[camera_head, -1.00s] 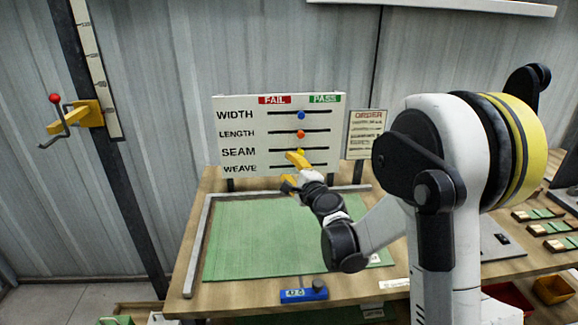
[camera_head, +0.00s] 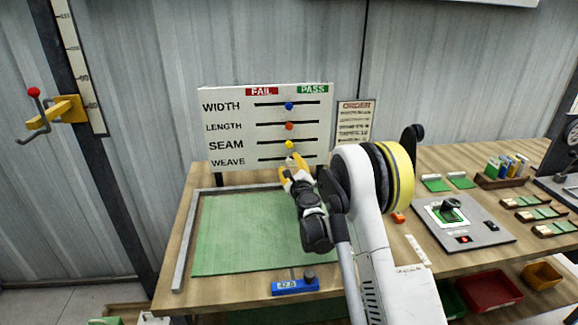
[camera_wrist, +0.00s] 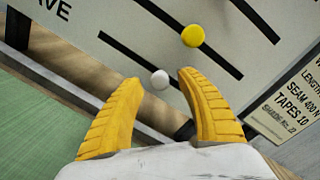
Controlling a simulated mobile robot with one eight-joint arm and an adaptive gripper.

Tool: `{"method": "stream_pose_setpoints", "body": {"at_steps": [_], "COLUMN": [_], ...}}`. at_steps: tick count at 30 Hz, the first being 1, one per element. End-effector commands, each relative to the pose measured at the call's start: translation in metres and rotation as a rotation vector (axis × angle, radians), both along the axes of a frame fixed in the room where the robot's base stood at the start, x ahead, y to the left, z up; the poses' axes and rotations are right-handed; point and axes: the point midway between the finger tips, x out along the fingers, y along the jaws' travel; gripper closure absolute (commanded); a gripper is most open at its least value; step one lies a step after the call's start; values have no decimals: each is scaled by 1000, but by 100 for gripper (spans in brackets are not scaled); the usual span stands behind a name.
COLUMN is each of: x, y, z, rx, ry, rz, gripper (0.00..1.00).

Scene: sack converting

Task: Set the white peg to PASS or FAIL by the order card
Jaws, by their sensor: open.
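The white peg (camera_wrist: 160,80) sits on the WEAVE slot of the white board (camera_head: 222,100), near the middle of its slot. In the head view it is small and close to my fingers. My gripper (camera_head: 293,168) is open at the board's lower edge. In the wrist view my yellow gripper fingers (camera_wrist: 160,92) stand apart, with the white peg between and just beyond their tips. The FAIL label (camera_head: 262,91) is at the left and the PASS label (camera_head: 312,89) at the right. The order card (camera_head: 355,122) hangs right of the board; its WEAVE line is not readable.
The yellow peg (camera_wrist: 193,36) is in the slot above, with the red-orange peg (camera_head: 289,126) and blue peg (camera_head: 289,105) higher up. A green mat (camera_head: 240,235) lies below the board. A blue gauge (camera_head: 296,286) sits at the table's front edge.

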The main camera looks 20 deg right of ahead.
Motion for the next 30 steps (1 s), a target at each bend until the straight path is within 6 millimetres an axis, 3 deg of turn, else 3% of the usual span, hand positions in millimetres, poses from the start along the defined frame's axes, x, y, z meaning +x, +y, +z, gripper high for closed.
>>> {"method": "stream_pose_setpoints", "body": {"at_steps": [6, 14, 18, 26, 30], "x": [16, 17, 16, 17, 20], "y": [-1, -1, -1, 0, 22], "z": [0, 1, 1, 1, 0], "rx": [0, 0, -1, -1, -1], "ry": [0, 1, 1, 0, -2], "rz": [0, 1, 1, 1, 6], "gripper": [56, 57, 100, 100, 100]}}
